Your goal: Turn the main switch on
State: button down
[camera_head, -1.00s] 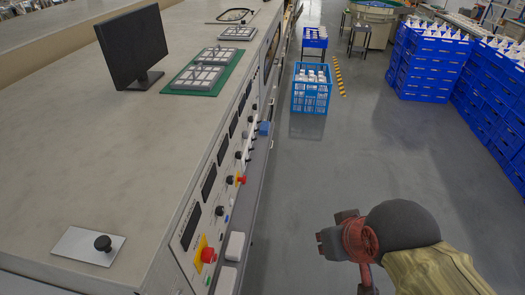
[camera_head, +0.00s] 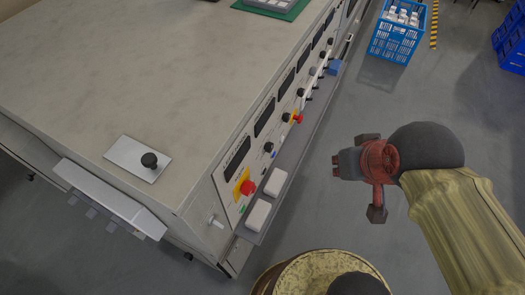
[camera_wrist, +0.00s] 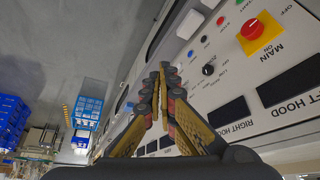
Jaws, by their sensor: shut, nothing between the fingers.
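The main switch is a red knob on a yellow plate, on the sloped front panel of the console. In the head view this switch (camera_head: 246,187) is near the panel's near end. In the wrist view the red knob (camera_wrist: 252,29) is at upper right, beside the printed words MAIN and OFF. My gripper (camera_head: 336,166) is over the floor to the right of the panel in the head view, apart from the switch. In the wrist view my gripper's fingers (camera_wrist: 162,72) are together and empty, with the switch off to their right.
White blocks (camera_head: 266,200) sit along the panel's lower edge. A metal plate with a black knob (camera_head: 138,158) lies on the console top. A blue crate (camera_head: 399,30) stands on the floor beyond.

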aim_at(247, 189)
jog(key=k+j+u, duration=0.5)
jog(key=j+u, duration=0.25)
